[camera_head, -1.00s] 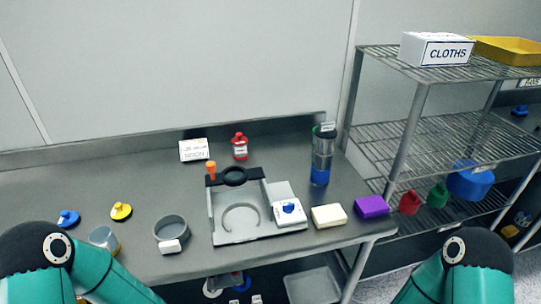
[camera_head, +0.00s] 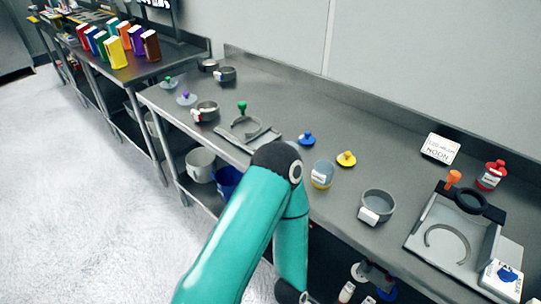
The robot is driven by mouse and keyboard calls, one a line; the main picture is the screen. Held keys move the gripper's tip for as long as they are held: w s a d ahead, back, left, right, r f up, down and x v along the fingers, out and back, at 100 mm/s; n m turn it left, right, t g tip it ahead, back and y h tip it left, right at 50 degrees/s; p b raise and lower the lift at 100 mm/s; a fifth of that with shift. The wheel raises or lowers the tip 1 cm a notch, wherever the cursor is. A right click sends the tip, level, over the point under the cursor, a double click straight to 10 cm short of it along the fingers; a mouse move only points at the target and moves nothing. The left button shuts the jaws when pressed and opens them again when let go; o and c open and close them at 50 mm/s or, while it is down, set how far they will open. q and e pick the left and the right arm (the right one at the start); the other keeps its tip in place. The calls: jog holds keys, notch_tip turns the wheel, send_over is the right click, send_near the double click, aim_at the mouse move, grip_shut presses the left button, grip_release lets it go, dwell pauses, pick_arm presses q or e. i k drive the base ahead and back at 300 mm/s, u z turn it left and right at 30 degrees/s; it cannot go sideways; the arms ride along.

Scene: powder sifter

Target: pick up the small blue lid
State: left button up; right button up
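A small blue lid (camera_head: 307,139) with a raised knob lies on the metal table, near the middle of the view. It is apart from the things around it. A grey cup with a yellow base (camera_head: 322,174) stands right of and nearer than the lid, and a yellow lid (camera_head: 347,159) lies to its right. My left arm rises from the bottom, and its dark elbow is just left of and nearer than the blue lid. The arm then bends down in front of the table. Neither of my grippers can be seen.
A grey sieve ring (camera_head: 377,205) and a sifter stand (camera_head: 425,243) are to the right. A green-knobbed stand (camera_head: 246,126), ring containers (camera_head: 206,110) and a purple-knobbed lid (camera_head: 187,98) are to the left. The table behind the blue lid is clear.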

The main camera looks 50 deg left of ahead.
aim_at(307, 139)
jog(key=z, duration=1.65)
jog(key=i, duration=0.1)
jog(key=u, duration=2.9)
jog(key=k, duration=0.8)
jog(key=u, duration=0.2)
jog(key=i, duration=0.8)
jog(key=z, duration=0.1)
